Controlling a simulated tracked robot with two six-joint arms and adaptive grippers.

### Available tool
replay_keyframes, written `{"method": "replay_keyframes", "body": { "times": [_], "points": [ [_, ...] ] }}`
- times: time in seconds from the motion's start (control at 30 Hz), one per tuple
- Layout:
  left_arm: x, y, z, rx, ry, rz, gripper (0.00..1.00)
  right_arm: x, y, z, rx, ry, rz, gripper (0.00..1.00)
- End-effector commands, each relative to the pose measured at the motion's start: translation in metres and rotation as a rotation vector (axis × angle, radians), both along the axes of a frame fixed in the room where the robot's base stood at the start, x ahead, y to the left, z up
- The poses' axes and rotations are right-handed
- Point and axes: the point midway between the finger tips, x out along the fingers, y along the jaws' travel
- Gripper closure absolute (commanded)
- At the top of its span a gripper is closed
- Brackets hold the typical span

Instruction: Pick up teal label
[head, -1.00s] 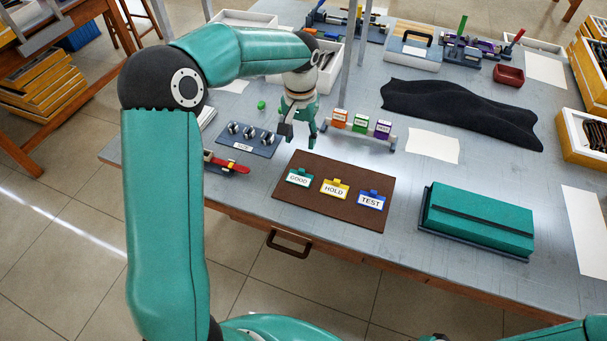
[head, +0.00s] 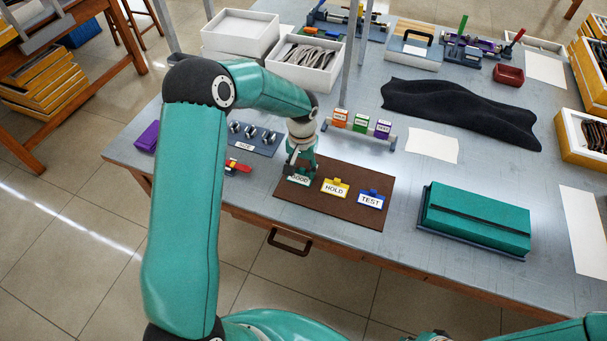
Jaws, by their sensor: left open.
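The teal label (head: 299,180), marked GOOD, lies at the left end of a brown mat (head: 328,208). Its upper part is hidden by my left gripper (head: 299,172). The gripper is open, points down and has its fingers right at the label; I cannot tell whether they touch it. A yellow HOLD label (head: 335,188) and a blue TEST label (head: 371,198) lie to the right on the same mat. My right gripper is not in view.
A rack with orange, green and purple tags (head: 361,123) stands behind the mat. A teal case (head: 476,220) lies to the right, and a black cloth (head: 460,112) lies behind it. A small panel with knobs (head: 250,138) is at the left. White boxes (head: 306,62) stand at the back.

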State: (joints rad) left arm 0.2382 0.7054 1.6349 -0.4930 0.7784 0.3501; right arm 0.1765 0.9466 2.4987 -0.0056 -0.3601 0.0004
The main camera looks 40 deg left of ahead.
Motion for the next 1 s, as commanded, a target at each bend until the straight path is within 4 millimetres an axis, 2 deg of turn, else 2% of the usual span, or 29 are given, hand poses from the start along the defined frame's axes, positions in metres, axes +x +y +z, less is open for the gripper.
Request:
{"method": "replay_keyframes", "body": {
  "times": [0.17, 0.27, 0.43, 0.47, 0.83, 1.0],
  "points": [
    [0.0000, 0.0002, -0.0006, 0.000, 0.000, 0.000, 0.52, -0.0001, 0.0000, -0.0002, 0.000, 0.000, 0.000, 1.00],
    [0.0000, 0.0001, -0.0005, 0.000, 0.000, 0.000, 0.65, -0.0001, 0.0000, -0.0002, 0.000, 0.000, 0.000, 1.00],
    [-0.0002, 0.0000, -0.0007, 0.000, 0.001, 0.000, 0.94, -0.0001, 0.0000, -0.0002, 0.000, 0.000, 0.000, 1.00],
    [-0.0003, -0.0002, -0.0008, 0.000, 0.001, 0.000, 0.96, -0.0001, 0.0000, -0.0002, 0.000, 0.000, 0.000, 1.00],
    [-0.0004, -0.0006, -0.0005, 0.000, 0.002, -0.001, 0.96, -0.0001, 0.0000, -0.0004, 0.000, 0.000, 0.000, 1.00],
    [0.0001, -0.0005, 0.0071, 0.000, 0.001, -0.001, 0.96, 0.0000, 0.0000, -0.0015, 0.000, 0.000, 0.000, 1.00]
  ]
}}
